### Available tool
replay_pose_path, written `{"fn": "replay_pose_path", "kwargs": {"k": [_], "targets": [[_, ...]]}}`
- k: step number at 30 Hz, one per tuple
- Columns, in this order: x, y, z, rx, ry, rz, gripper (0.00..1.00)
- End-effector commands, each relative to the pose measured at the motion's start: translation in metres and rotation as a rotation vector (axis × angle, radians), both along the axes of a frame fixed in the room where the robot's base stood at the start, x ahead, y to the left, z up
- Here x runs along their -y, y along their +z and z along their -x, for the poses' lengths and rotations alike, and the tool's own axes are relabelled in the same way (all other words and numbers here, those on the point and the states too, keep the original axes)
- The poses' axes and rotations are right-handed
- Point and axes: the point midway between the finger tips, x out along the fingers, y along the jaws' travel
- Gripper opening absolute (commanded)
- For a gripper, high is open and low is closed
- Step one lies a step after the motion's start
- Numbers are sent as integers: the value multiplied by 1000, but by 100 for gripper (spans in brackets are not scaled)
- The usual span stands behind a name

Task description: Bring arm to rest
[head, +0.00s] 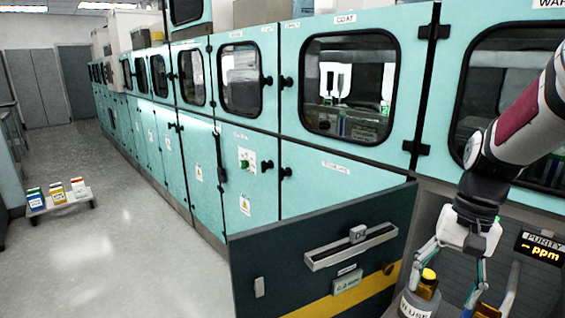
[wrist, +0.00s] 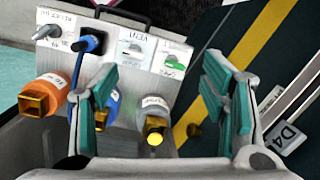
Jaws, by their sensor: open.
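My gripper (head: 444,285) is at the lower right of the head view, at the end of my arm, which comes in from the right edge. It points down with its two fingers spread apart. In the wrist view the fingers (wrist: 163,85) are wide open with teal pads, and nothing is pinched between them. A grey-white bottle with a yellow tip (wrist: 155,115) shows between and below the fingers; I cannot tell how far below.
A dark drawer front with a yellow stripe (head: 325,255) stands out close to my gripper. A panel (wrist: 120,45) with connectors, an orange bottle (wrist: 48,92) and a blue bottle (wrist: 108,108) lie below. Teal cabinets (head: 240,130) line the wall. The left floor is open, with a low cart (head: 62,203).

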Motion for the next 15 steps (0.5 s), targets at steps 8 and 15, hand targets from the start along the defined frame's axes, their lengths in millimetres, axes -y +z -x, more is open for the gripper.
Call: {"fn": "replay_pose_path", "kwargs": {"k": [8, 15], "targets": [[-63, 78, 53, 181, 231, 86, 67], [-102, 120, 108, 335, 419, 169, 67]]}}
